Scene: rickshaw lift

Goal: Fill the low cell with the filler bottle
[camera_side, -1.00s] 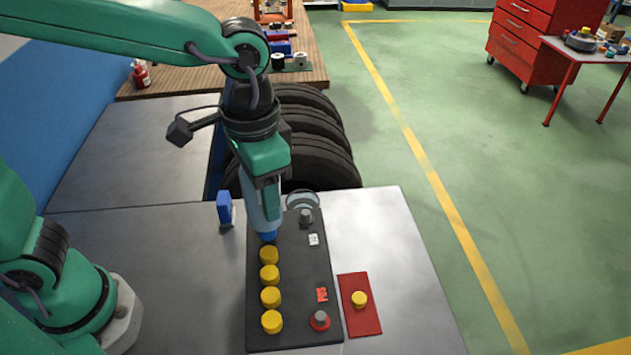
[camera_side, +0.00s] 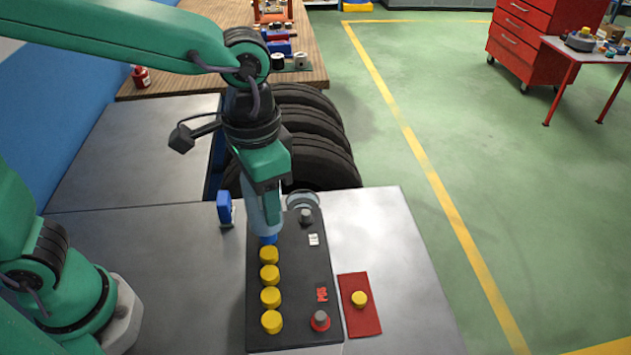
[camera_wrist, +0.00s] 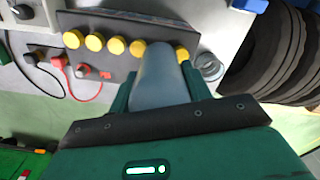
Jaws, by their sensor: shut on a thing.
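My gripper (camera_side: 266,201) is shut on the filler bottle (camera_side: 264,222), a pale grey-blue bottle with a blue tip. The bottle points down, slightly tilted, with its tip at the far end of the visible cap row on the black battery (camera_side: 292,275). Several yellow caps (camera_side: 270,297) sit in that row. In the wrist view, the bottle (camera_wrist: 160,78) covers a spot between two yellow caps (camera_wrist: 137,48). The cell opening under the tip is hidden, so I cannot tell how deep the tip sits. A loose yellow cap (camera_side: 360,299) lies on a red mat (camera_side: 368,322).
The battery has a grey post (camera_side: 306,215) and a red-ringed post (camera_side: 320,320). A clear round object (camera_side: 301,198) is at its far end. A blue item (camera_side: 225,208) stands to the left. Tyres (camera_side: 322,160) are stacked behind.

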